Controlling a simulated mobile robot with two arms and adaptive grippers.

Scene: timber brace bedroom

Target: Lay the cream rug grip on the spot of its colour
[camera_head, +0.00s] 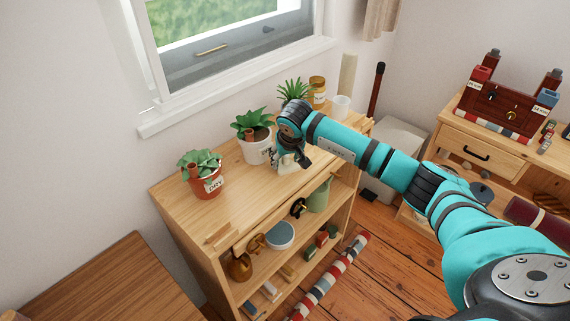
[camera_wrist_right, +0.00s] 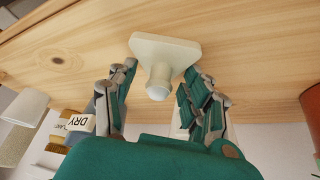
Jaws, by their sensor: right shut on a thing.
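The cream rug grip (camera_wrist_right: 165,50) has a flat wedge-shaped plate and a round knob. In the right wrist view it is between the fingers of my right gripper (camera_wrist_right: 160,98), with the wooden shelf top behind it. I cannot tell if the plate touches the wood. I cannot make out a cream spot; the gripper and arm hide part of the top. My left gripper is not in view.
A striped roll (camera_head: 325,285) lies on the floor.

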